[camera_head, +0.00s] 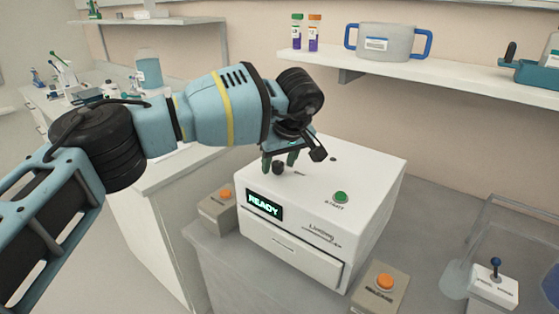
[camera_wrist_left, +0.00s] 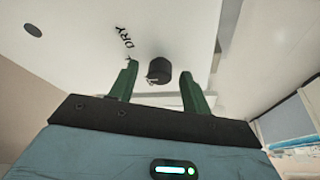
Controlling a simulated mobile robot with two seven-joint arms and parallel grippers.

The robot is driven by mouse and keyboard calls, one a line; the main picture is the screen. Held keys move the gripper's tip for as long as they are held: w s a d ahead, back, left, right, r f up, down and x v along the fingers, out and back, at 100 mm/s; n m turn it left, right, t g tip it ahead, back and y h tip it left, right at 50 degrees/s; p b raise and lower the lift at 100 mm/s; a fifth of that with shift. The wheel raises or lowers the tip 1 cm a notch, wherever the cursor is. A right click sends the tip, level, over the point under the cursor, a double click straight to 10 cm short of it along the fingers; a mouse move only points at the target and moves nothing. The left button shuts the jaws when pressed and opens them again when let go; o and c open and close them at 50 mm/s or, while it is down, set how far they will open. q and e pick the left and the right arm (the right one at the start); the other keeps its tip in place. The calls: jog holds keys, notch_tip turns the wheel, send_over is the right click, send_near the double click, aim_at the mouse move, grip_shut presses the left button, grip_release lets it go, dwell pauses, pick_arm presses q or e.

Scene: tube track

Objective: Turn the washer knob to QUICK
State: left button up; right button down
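The washer (camera_head: 360,196) is a white box on a grey counter, with a lit READY display (camera_head: 264,204) and a green button (camera_head: 340,196) on it. Its black round knob (camera_head: 278,168) stands on the top face, near the back left. The knob also shows in the left wrist view (camera_wrist_left: 159,70), with the word DRY (camera_wrist_left: 123,38) beside it. My left gripper (camera_head: 280,160) is over the knob, its green fingers apart. In the left wrist view the open left gripper (camera_wrist_left: 158,84) has one finger to each side of the knob, apart from it. The word QUICK is not readable. My right gripper is not in view.
Boxes with orange buttons stand left (camera_head: 221,196) and right (camera_head: 384,282) of the washer. A shelf (camera_head: 450,76) behind holds two vials and a grey pot (camera_head: 387,42).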

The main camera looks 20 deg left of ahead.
pick_arm(q)
jog(key=c, duration=0.9)
jog(key=shift+c, duration=0.2)
jog(key=shift+n, duration=0.3)
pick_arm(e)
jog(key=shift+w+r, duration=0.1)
pick_arm(q)
jog(key=shift+d+n+g, duration=0.1)
jog(key=shift+n+g, duration=0.2)
jog(key=shift+n, duration=0.3)
jog(key=shift+w+n+g+y, duration=0.15)
jog(key=shift+n+g+y, duration=0.2)
jog(key=shift+n, duration=0.45)
jog(key=shift+f+n+g, duration=0.15)
jog(key=shift+n+g, duration=0.3)
jog(key=shift+n, duration=0.75)
jog(key=shift+w+n+g+y+b, duration=0.15)
jog(key=shift+n+g+y+b, duration=0.25)
jog(key=shift+n, duration=1.2)
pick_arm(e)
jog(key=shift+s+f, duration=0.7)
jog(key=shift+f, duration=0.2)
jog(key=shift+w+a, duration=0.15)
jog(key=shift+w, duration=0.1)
